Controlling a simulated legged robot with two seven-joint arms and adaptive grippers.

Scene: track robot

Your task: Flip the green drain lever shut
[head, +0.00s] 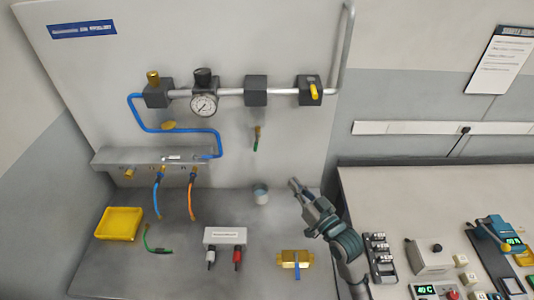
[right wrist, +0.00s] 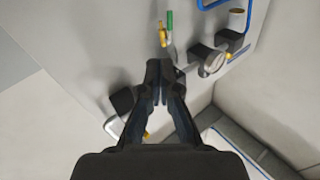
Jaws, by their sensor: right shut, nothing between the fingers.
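The green drain lever (head: 256,146) hangs downward below a small brass drain valve (head: 257,131) on the upright panel, under the pipe. In the right wrist view the green lever (right wrist: 170,20) shows beyond my fingertips, with brass parts (right wrist: 162,37) beside it. My right gripper (head: 295,186) is to the right of and below the lever in the head view, apart from it. In the right wrist view its fingers (right wrist: 158,70) are together and empty. My left gripper is not in view.
Above the lever runs a pipe with a pressure gauge (head: 204,105), dark blocks and a yellow-handled valve (head: 314,91). A grey cup (head: 261,194) stands on the bench below. The panel around the lever is clear.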

